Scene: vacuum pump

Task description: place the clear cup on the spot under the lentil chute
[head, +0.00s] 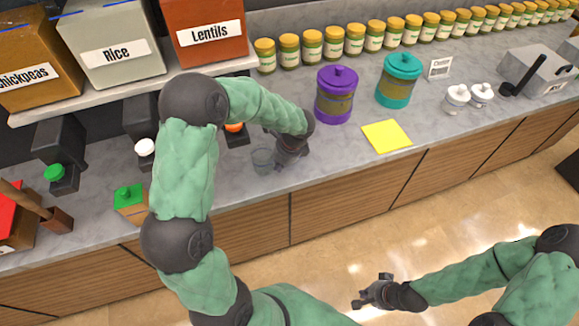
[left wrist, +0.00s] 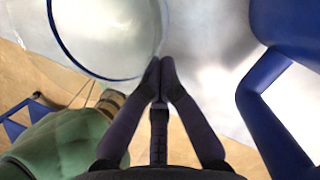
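The clear cup (head: 263,161) stands upright on or just above the grey counter, in front of the lentil dispenser; I cannot tell if its base touches. Its round rim (left wrist: 54,35) fills the top left of the left wrist view. My left gripper (head: 281,163) is at the cup's right side. In the left wrist view its fingertips (left wrist: 160,69) meet at the rim and appear to pinch the wall. The lentil chute (head: 234,127) has an orange knob, and a dark base (head: 237,139) shows below it, partly hidden by my arm. My right gripper (head: 371,291) is open and empty above the floor.
The Lentils bin (head: 205,50) sits on a shelf above, beside the Rice bin (head: 110,55). A purple canister (head: 334,106) and a yellow sheet (head: 386,136) lie to the right. A green-topped box (head: 130,200) stands left. The counter between box and cup is clear.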

